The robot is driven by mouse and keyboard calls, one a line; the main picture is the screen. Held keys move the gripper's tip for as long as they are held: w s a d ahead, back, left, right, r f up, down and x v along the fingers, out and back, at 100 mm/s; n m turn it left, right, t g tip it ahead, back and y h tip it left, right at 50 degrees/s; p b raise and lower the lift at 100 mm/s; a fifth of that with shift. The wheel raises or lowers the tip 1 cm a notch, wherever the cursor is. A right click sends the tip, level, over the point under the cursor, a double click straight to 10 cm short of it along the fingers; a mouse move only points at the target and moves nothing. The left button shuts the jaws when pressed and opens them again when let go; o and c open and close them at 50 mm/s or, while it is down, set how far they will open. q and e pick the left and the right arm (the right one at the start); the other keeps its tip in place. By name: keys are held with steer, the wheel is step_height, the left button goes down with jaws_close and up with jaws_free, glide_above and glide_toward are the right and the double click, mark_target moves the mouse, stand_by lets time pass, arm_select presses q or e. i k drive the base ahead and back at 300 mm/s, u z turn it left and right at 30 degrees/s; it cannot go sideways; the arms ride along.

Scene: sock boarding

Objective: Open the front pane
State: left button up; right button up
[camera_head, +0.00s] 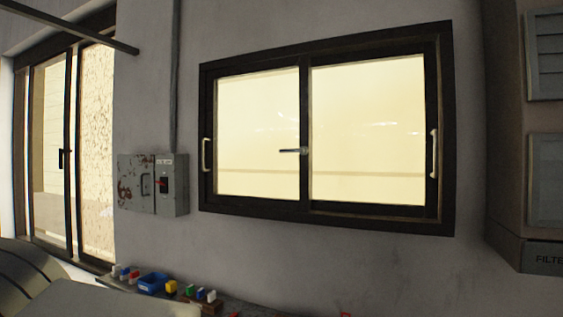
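A dark-framed sliding window (326,214) is set in the grey wall, right of the middle. Its left pane (256,120) and right pane (365,110) sit side by side and fill the frame, with no open gap visible. The left pane has a pale upright handle (206,155) at its left edge; the right pane has another pale handle (434,153) at its right edge. A small latch (293,150) lies horizontal at the middle stile. I cannot tell for sure which pane is in front. Neither of my grippers is in view.
A grey electrical box (137,184) hangs left of the window. A glazed door (68,150) stands at far left. Below, a bench holds a blue bin (153,283) and several small coloured items. Grey cabinets (544,180) stand at right. The wall below the window is clear.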

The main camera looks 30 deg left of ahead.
mark_target(301, 62)
steer(key=u, duration=1.1)
